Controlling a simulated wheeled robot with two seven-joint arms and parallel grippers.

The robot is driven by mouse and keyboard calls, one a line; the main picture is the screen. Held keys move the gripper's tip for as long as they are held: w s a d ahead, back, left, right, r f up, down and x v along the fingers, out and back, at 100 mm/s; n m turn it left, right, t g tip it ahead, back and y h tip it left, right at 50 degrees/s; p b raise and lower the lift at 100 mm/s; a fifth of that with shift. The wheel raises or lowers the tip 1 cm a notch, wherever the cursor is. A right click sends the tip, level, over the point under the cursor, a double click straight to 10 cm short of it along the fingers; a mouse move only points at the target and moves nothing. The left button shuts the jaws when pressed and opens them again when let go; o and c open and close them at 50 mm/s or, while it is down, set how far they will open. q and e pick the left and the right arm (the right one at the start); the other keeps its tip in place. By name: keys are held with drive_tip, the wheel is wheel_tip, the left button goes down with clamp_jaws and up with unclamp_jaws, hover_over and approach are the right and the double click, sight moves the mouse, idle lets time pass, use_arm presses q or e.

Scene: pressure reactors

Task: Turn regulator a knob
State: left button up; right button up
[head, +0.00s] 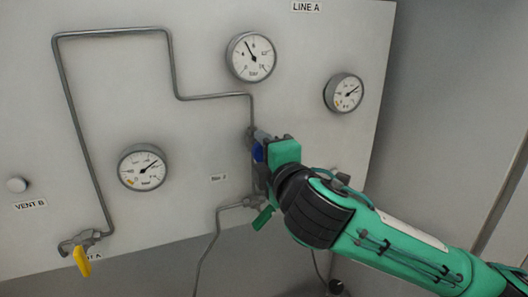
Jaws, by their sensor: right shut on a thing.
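A blue knob (257,152), which I take to be the regulator a knob, sits on the pipework at the middle of the grey panel. Only a small part of it shows; my gripper covers the rest. My right gripper (264,147) reaches in from the lower right and is shut on this knob. The small label (218,178) left of it is too blurred to read surely. My left gripper is not in view.
Dial gauges stand above (252,57), upper right (344,92) and left (142,167). A green valve handle (262,218) hangs close below my gripper. A yellow valve handle (82,260) is lower left. Steel pipe (112,33) crosses the panel.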

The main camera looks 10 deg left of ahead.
drive_tip(key=shift+f, duration=0.1)
idle(0.4)
drive_tip(key=o, duration=1)
drive_tip(key=shift+c, duration=0.2)
drive_tip(key=b+v, duration=0.6)
drive_tip(key=v, duration=0.7)
drive_tip(key=shift+s+d, duration=0.25)
drive_tip(key=shift+s, duration=0.1)
